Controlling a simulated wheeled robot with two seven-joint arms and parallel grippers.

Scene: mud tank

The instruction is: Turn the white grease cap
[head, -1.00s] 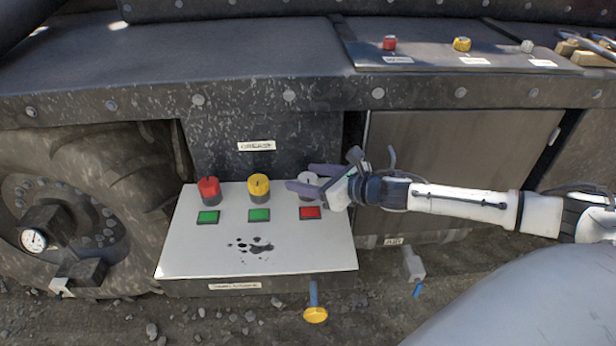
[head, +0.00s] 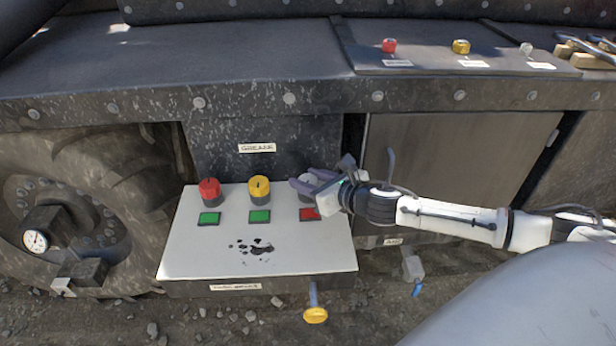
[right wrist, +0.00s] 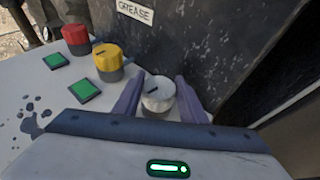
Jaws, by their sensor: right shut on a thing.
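The white grease cap (right wrist: 158,94) stands on the light grey panel (head: 190,255), at the right end of a row with a red cap (head: 209,190) and a yellow cap (head: 259,188). My right gripper (head: 308,186) comes in from the right and is shut on the white cap. In the right wrist view its two purple fingers (right wrist: 157,100) stand on either side of the cap, and a dark slot shows on the cap's top. In the head view the fingers hide most of the cap. My left gripper is not in view.
Green squares (head: 209,218) lie in front of the red and yellow caps, and a red square (head: 309,214) in front of the white one. A "GREASE" label (head: 257,148) is on the wall behind. A yellow knob (head: 315,315) sticks out below the panel.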

